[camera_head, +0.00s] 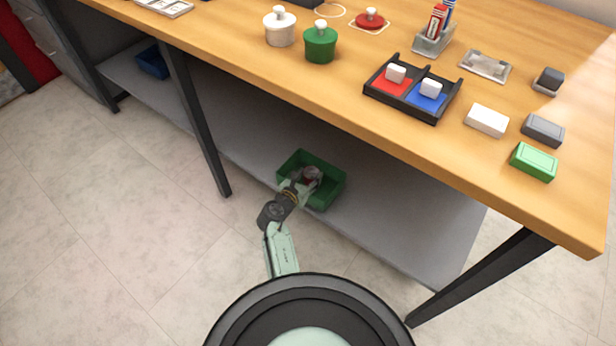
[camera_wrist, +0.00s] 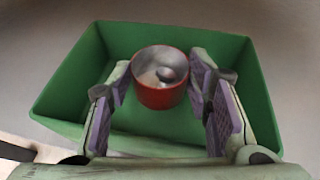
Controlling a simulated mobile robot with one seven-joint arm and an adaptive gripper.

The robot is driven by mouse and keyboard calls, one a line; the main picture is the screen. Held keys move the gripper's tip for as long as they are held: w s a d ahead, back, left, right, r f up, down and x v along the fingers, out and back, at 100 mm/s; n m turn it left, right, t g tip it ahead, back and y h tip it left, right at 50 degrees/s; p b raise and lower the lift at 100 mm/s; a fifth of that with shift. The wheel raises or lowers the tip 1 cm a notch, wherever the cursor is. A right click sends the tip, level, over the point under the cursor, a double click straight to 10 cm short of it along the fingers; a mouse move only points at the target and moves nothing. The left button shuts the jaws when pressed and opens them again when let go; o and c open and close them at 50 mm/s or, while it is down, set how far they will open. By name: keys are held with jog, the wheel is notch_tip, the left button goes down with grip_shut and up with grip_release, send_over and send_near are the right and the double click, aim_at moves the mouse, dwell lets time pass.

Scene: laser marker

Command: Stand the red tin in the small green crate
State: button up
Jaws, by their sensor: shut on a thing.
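The small green crate (camera_head: 329,194) stands on the grey shelf under the table; in the wrist view its green wall (camera_wrist: 258,100) surrounds the tin. The red tin (camera_wrist: 160,98) is a short round cup with a pale metallic inside and a rounded shape in it. It looks upright, within the crate's outline. My gripper (camera_wrist: 158,86) reaches in from the near side, with purple-padded fingers on both sides of the tin, shut on it. In the head view the tin (camera_head: 309,174) is partly hidden by my gripper. Whether its base touches the crate floor I cannot tell.
The wooden tabletop (camera_head: 240,40) overhangs the grey shelf (camera_head: 400,220). Table legs stand left (camera_head: 198,125) and right (camera_head: 480,275) of the crate. A blue bin (camera_head: 153,62) sits far left on the shelf. The shelf right of the crate is clear.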

jog(key=shift+f, duration=0.3)
jog(key=o, duration=1.3)
jog(key=shift+s+f, duration=0.15)
jog(key=shift+f, duration=0.05)
jog(key=shift+o, duration=0.2)
jog(key=shift+d, duration=0.1)
jog(key=r+p+v, duration=0.1)
jog(key=v, duration=1.1)
jog(key=shift+r, duration=0.35)
